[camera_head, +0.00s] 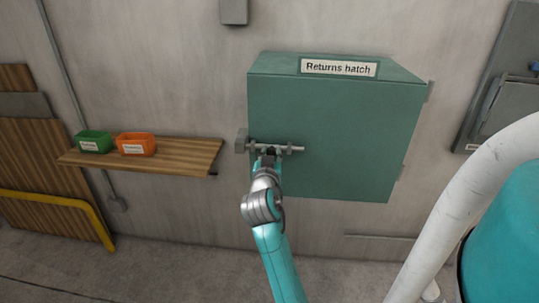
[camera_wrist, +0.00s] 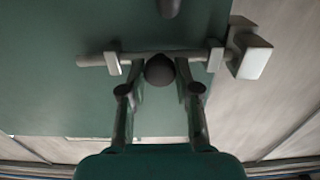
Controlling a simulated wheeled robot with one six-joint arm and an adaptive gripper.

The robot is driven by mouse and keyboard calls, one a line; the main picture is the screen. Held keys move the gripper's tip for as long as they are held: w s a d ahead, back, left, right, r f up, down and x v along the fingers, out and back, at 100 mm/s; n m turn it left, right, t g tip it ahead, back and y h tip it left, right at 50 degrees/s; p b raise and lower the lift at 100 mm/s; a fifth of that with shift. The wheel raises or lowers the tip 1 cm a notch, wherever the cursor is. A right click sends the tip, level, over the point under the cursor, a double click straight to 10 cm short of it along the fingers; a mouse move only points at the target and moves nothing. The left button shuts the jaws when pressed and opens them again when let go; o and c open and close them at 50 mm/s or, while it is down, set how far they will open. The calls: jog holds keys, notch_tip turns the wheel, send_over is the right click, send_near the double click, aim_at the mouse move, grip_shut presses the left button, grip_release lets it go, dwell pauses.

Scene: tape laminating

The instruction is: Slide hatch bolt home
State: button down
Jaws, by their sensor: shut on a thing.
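The teal returns hatch (camera_head: 345,125) is on the wall, its door flat and flush with its frame. A grey bolt (camera_head: 297,149) lies level across its lower left part, carried in two brackets. My gripper (camera_head: 268,158) reaches up to the bolt from below. In the wrist view my gripper (camera_wrist: 160,82) has its fingers on both sides of the dark round bolt knob (camera_wrist: 160,69), shut on it. The bolt rod (camera_wrist: 92,60) runs towards the grey keeper block (camera_wrist: 250,53), which also shows in the head view (camera_head: 242,141). I cannot tell how far the rod enters the keeper.
A wooden shelf (camera_head: 185,155) left of the hatch carries a green bin (camera_head: 94,141) and an orange bin (camera_head: 136,143). A yellow rail (camera_head: 50,198) stands at far left. A grey wall box (camera_head: 507,100) is at right. Floor below the hatch is clear.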

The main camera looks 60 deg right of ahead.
aim_at(261, 147)
jog(key=w, duration=0.1)
jog(key=w+a, duration=0.1)
jog(key=w, duration=0.1)
jog(key=shift+a, duration=0.15)
jog(key=c, duration=1.3)
grip_release()
jog(key=o, duration=0.5)
jog(key=shift+w, duration=0.1)
jog(key=shift+c, duration=0.2)
jog(key=v, duration=1.2)
jog(key=shift+w, duration=0.15)
